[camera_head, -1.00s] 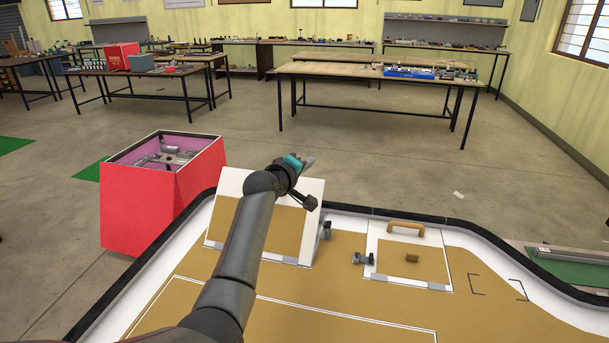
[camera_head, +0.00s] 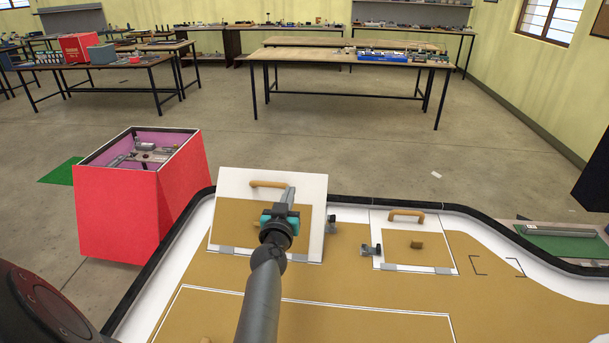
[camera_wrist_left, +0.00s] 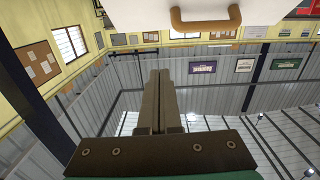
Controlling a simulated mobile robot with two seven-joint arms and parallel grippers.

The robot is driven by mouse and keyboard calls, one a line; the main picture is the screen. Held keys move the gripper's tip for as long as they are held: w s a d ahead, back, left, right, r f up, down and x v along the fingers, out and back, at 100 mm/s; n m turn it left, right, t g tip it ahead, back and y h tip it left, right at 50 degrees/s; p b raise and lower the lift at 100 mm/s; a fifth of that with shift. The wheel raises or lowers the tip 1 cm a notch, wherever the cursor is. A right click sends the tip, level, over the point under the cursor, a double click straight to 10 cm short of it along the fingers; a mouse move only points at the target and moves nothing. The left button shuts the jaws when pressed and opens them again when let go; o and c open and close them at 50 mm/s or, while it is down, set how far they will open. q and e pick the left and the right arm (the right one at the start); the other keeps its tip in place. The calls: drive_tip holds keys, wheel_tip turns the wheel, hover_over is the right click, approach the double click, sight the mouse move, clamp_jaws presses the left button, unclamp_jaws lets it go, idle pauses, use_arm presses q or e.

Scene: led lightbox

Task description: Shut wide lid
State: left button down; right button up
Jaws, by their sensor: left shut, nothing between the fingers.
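The wide lid (camera_head: 235,185) is a white panel with a tan inset and a tan handle (camera_head: 266,184) near its top edge. It stands tilted up, open, on its hinges at the left of the board. My left gripper (camera_head: 288,196) is shut and empty, pointing up in front of the lid's face in the head view, just right of the handle. In the left wrist view the shut fingers (camera_wrist_left: 159,76) point toward the lid's handle (camera_wrist_left: 206,24) and its white edge, with a gap between them. Contact with the lid face cannot be told. My right gripper is not in view.
A smaller lid (camera_head: 383,225) with a tan handle (camera_head: 406,215) lies flat to the right. Small dark latches (camera_head: 371,250) stand between the lids. A red box (camera_head: 135,205) stands at the left. A black rim (camera_head: 455,208) edges the board.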

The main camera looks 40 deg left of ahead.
use_arm(q)
drive_tip(key=b, duration=0.4)
approach(296, 177)
drive_tip(key=w+r, duration=0.1)
drive_tip(key=w+a+r, duration=0.1)
drive_tip(key=w+r, duration=0.2)
drive_tip(key=shift+w+a+r, duration=0.15)
drive_tip(key=shift+w+a, duration=0.1)
drive_tip(key=shift+a, duration=0.1)
drive_tip(key=shift+w+a+f+b, duration=0.25)
drive_tip(key=shift+w+f+b, duration=0.3)
drive_tip(key=shift+b, duration=0.4)
drive_tip(key=shift+w+a+f+b, duration=0.4)
drive_tip(key=shift+w+f+b, duration=0.3)
drive_tip(key=shift+b, duration=0.55)
drive_tip(key=shift+f, duration=0.1)
drive_tip(key=shift+a, duration=0.1)
